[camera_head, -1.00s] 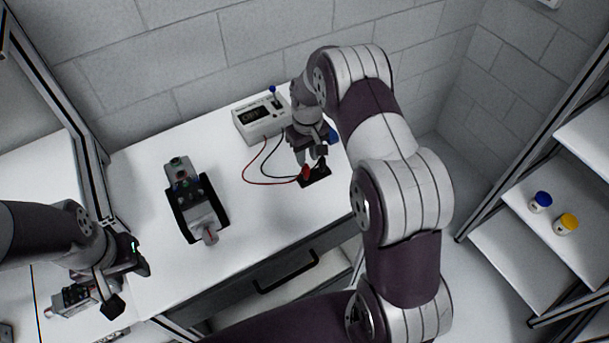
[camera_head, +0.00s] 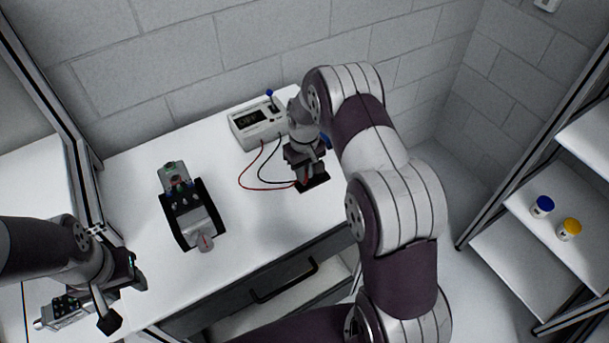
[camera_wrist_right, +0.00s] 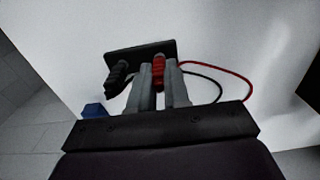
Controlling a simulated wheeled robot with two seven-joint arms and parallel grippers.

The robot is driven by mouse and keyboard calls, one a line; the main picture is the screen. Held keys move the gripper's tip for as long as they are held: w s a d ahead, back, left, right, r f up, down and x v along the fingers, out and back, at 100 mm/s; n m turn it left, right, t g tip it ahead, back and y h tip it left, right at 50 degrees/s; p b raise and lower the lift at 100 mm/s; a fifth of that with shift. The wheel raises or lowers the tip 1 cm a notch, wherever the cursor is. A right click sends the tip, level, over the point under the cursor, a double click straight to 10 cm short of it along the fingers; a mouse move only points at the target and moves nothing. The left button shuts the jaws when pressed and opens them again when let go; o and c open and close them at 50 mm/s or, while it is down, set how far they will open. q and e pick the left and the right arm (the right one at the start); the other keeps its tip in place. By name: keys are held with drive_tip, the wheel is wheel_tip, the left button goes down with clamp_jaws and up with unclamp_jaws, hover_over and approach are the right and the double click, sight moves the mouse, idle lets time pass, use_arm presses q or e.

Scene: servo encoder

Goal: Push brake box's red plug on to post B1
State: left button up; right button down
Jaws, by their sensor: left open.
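The brake box (camera_head: 258,124) is white with a dark display and stands at the back of the table. Red and black leads run from it to a small black holder (camera_head: 318,184). The red plug (camera_wrist_right: 158,70) stands at that holder, between the close-set fingers of my right gripper (camera_wrist_right: 160,85), which looks shut on it. A black plug (camera_wrist_right: 116,75) stands beside it. The grey servo unit (camera_head: 196,222) lies in a black cradle, with small coloured posts on top; I cannot read which is B1. My left gripper (camera_head: 123,300) is open and empty at the lower left.
A grey part with black dots (camera_head: 65,308) lies near my left gripper. The white table (camera_head: 130,215) is clear between servo unit and holder. Blue-capped (camera_head: 542,206) and yellow-capped (camera_head: 569,229) jars stand on the right shelf.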

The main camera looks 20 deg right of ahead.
drive_tip(key=shift+r, duration=0.15)
idle(0.5)
drive_tip(key=shift+r+p, duration=1.9)
drive_tip(key=shift+r, duration=0.5)
